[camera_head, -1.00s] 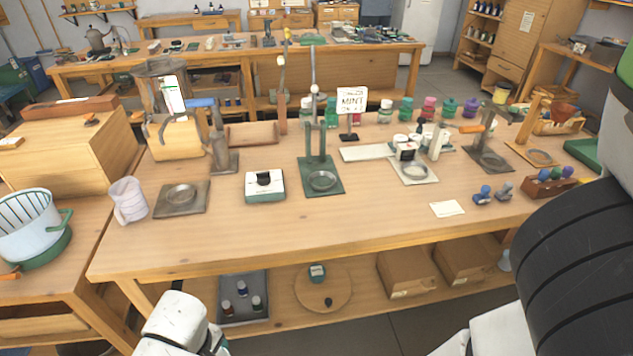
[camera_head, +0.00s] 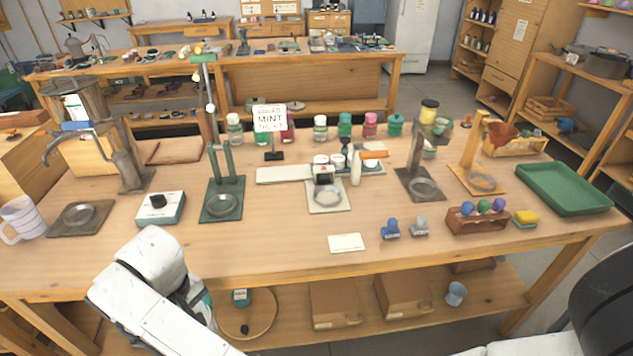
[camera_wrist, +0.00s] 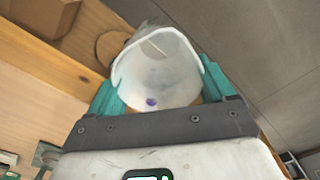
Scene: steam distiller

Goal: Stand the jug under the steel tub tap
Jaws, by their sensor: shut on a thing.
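My gripper (camera_wrist: 157,90) has teal fingers shut on a white, translucent, open-topped jug (camera_wrist: 158,72), held out over the floor beside a wooden surface. A small purple spot shows inside or through it. In the head view the held jug is hidden behind my arm. Another white jug (camera_head: 18,220) with a handle stands at the table's left edge. The grey steel tub (camera_head: 72,103) stands back left, with a white label. A blue-handled tap (camera_head: 78,127) is in front of it, its spout curving down left. A dark square plate (camera_head: 82,219) lies below and nearer.
The wooden table (camera_head: 290,240) holds several more stands and plates, a MINT sign (camera_head: 269,118), a white box with a black knob (camera_head: 160,208) and a green tray (camera_head: 566,188). A grey cup (camera_head: 456,294) is on the lower shelf. The table's front strip is mostly bare.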

